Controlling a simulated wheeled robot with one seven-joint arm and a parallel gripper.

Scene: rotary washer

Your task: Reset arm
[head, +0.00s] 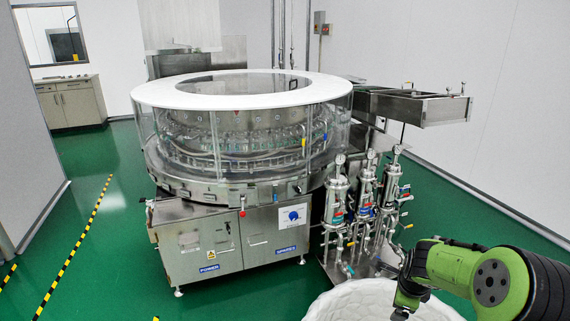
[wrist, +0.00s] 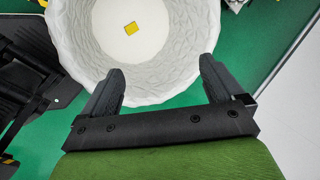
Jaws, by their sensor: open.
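My gripper (wrist: 161,92) shows in the wrist view with its two dark fingers spread apart and nothing between them. It is above the near rim of a white round bin (wrist: 186,84). In the head view my green arm reaches in from the lower right, and the bin (head: 345,303) stands at the bottom edge, partly hidden by the arm. The gripper fingers cannot be made out clearly in the head view.
A large rotary washer (head: 240,190) with a white ring top stands in the centre. Several metal filter canisters (head: 365,190) with gauges stand at its right, close behind the bin. The green floor (head: 110,255) is open at the left, with yellow-black striped lines.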

